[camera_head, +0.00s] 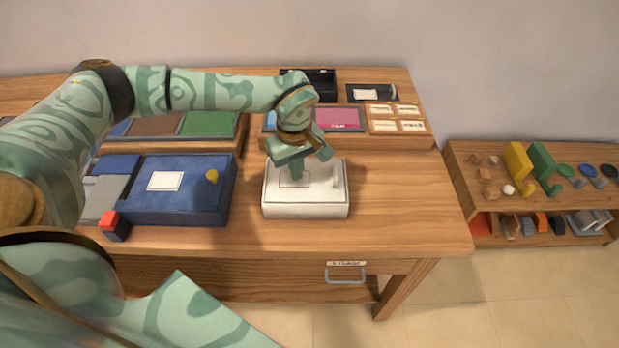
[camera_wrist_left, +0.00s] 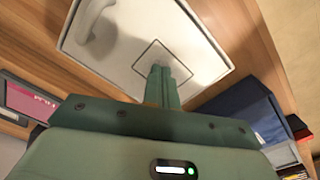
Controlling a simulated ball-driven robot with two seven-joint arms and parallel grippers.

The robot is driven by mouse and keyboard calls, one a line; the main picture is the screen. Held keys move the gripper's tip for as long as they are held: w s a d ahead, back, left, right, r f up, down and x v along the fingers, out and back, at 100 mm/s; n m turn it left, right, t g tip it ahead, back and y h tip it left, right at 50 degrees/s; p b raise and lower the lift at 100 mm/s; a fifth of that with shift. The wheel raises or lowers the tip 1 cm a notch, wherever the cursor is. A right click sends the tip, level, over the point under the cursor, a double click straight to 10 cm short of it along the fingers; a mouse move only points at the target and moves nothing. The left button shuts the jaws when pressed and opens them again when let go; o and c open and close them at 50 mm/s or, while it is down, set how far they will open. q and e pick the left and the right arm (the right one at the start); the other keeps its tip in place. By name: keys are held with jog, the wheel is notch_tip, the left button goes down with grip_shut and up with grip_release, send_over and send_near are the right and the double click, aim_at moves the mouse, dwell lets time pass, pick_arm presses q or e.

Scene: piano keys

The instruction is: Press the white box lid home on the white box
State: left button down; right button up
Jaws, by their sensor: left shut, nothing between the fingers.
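The white box (camera_head: 305,211) stands on the wooden table. The white box lid (camera_head: 318,188) lies on top of it; I cannot tell how closely it sits. The lid has a raised handle (camera_head: 336,176) at its right and a thin square outline on its left part. My left gripper (camera_head: 297,173) points down over that outline, shut and empty. In the left wrist view, the closed fingertips (camera_wrist_left: 162,70) are at the square outline on the lid (camera_wrist_left: 125,50); whether they touch it is unclear. My right gripper is not in view.
A blue box (camera_head: 205,202) with a white label and yellow knob stands left of the white box. A red-and-dark block (camera_head: 115,226) is at its corner. Shallow trays with colored panels (camera_head: 338,119) lie behind. The table right of the white box (camera_head: 400,205) is clear.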

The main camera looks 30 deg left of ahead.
pick_arm(q)
jog(key=shift+f, duration=0.25)
dwell(0.8)
jog(key=shift+r+p, duration=0.1)
jog(key=shift+p, duration=0.25)
notch_tip(320, 180, up, 7)
jog(key=p, duration=0.6)
jog(key=shift+r, duration=0.15)
